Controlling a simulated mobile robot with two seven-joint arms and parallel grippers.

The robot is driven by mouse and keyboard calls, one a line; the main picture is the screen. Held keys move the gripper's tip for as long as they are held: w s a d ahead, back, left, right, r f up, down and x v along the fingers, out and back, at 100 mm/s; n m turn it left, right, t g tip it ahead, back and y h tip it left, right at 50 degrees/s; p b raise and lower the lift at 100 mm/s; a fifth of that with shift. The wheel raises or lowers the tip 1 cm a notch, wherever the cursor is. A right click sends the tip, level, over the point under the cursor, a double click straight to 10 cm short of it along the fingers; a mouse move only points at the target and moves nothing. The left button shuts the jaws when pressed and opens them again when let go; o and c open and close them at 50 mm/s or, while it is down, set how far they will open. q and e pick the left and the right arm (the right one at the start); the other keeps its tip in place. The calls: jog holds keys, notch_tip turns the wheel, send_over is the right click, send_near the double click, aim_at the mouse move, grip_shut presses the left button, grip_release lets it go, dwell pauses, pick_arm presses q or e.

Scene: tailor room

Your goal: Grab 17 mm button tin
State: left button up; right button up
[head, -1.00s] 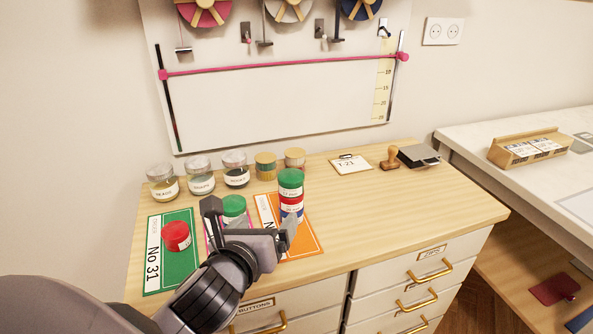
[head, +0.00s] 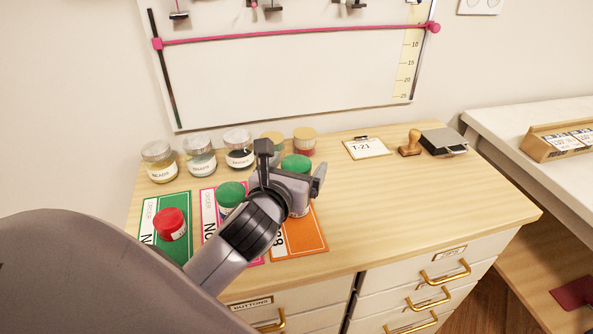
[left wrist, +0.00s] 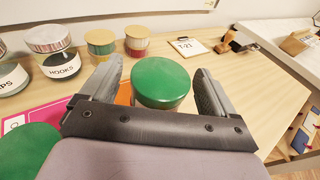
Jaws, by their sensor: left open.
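A stack of tins with a green lid on top (head: 296,163) stands on the orange card (head: 306,238). My left gripper (head: 292,165) is open there, partly hiding the stack. In the left wrist view the green lid (left wrist: 161,83) lies between the two spread fingers, with a small gap visible at each side. Another green-lidded tin (head: 231,193) stands on the pink card, and a red-lidded tin (head: 170,224) stands on the green card. I cannot read any size on the tins. My right gripper is not in view.
Labelled glass jars (head: 200,155) and smaller yellow-lidded jars (head: 305,140) line the back of the cabinet top. A clipboard (head: 366,148), wooden stamp (head: 410,143) and dark pad (head: 444,141) sit at the back right. The right front of the top is clear.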

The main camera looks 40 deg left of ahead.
aim_at(300, 157)
pick_arm(q)
jog(key=shift+x, duration=0.95)
jog(key=c, duration=1.1)
jog(key=shift+r, duration=0.1)
jog(key=shift+r+p, duration=2.05)
jog(key=shift+r, duration=7.9)
